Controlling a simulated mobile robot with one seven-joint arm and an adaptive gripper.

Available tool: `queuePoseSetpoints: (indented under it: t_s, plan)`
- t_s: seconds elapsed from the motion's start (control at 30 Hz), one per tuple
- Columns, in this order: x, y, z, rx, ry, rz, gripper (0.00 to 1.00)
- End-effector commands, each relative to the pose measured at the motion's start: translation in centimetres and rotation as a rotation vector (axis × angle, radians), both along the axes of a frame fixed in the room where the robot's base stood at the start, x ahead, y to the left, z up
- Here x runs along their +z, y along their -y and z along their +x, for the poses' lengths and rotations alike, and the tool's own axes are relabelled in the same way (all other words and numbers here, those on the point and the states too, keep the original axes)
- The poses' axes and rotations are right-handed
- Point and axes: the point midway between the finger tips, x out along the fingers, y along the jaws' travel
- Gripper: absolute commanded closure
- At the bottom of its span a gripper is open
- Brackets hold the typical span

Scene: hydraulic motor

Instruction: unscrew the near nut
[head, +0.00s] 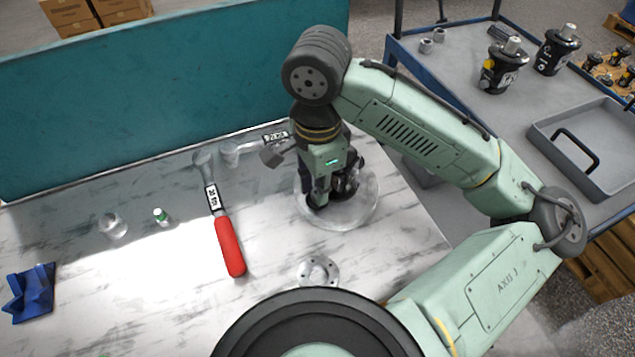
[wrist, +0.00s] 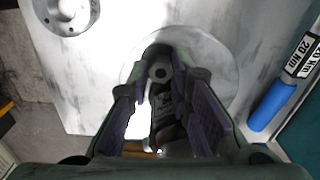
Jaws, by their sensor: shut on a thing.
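My gripper (head: 322,196) points down at the black hydraulic motor (head: 345,185), which stands on a clear round plate (head: 363,212) on the marbled table. In the wrist view, my gripper (wrist: 160,66) has its two fingers on either side of a small grey nut-like part with a dark hole (wrist: 160,73), and they close on it. I take this part for the near nut. The motor's dark body with a white label (wrist: 166,102) shows between the fingers. In the head view the gripper and wrist hide the nut and part of the motor.
A red-handled torque wrench (head: 229,245) lies left of the motor; another wrench (head: 250,145) lies behind it. Its blue handle (wrist: 270,106) shows in the wrist view. A metal flange (head: 319,270) lies in front. A cart (head: 455,98) with motors and a grey tray (head: 590,125) stands right.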

Motion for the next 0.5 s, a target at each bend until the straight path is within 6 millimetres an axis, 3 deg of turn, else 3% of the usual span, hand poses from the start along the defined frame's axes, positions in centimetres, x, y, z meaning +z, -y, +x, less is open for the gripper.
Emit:
queuePoseSetpoints:
  t_s: [0.27, 0.5]
  plan:
    - [0.05, -0.03, 0.10, 0.043, 0.004, 0.002, 1.00]
    - [0.14, -0.01, 0.14, 0.378, 0.004, 0.002, 1.00]
